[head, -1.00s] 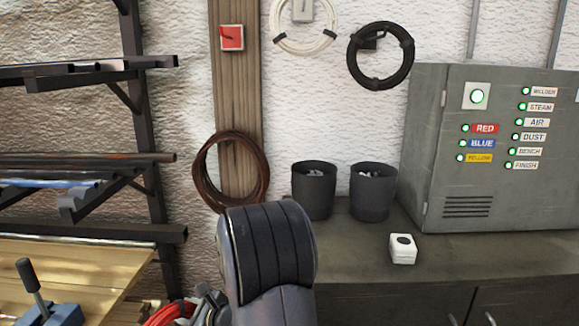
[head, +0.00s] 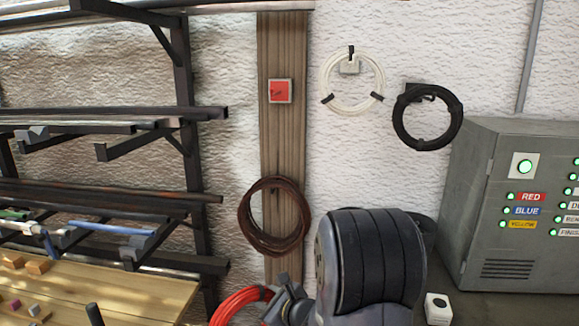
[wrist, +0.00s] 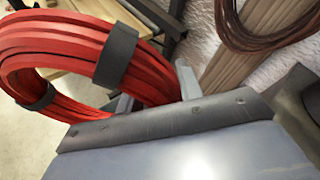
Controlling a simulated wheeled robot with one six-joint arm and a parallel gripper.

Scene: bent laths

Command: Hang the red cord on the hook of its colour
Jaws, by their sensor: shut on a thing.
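The red cord (head: 240,302) is a coil bound with dark bands, at the bottom of the head view. My gripper (head: 283,298) is shut on its edge, and the coil hangs off to the left. In the wrist view the red cord (wrist: 60,50) fills the upper left, between the fingers of my gripper (wrist: 155,95). A red square plate (head: 280,92) with a small hook-like part is on the wooden post, above and apart from the cord. My arm hides part of the bench.
A brown coil (head: 248,225) hangs on the post (head: 283,150) below the red plate. A white coil (head: 327,80) and a black coil (head: 458,125) hang to the right. A bar rack (head: 185,90) stands left; a grey cabinet (head: 500,240) stands right.

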